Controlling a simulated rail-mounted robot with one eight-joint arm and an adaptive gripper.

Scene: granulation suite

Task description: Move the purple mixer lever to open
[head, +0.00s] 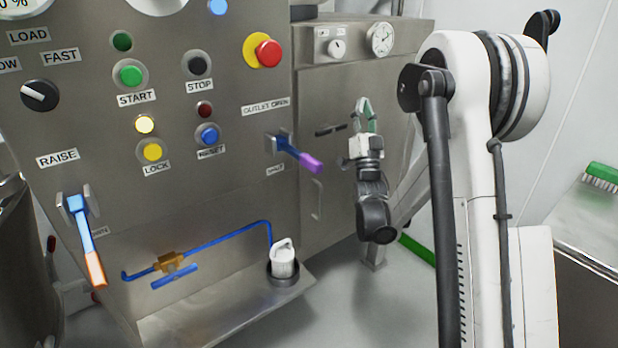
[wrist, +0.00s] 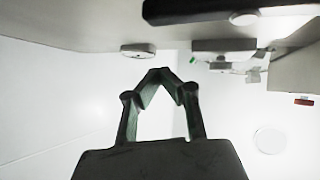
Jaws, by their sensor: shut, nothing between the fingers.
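The purple-tipped lever (head: 306,160) sticks out from the steel panel in the head view, below the label "OUTLET OPEN" (head: 265,106). Its blue shaft comes from a small grey mount, and its purple end points right and slightly down. A smaller label below it is too blurred to read surely. My gripper (head: 364,104) is to the right of the lever, a little higher in the picture, and apart from it. Its fingers point up and are shut with nothing between them. The wrist view shows the closed fingertips (wrist: 160,72); the lever is not visible there.
An orange-tipped blue lever (head: 85,240) is at the panel's lower left. A red stop button (head: 268,53) sits above the purple lever. A white-lidded vessel (head: 284,260) stands on the ledge below. A steel cabinet (head: 330,80) is behind my gripper.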

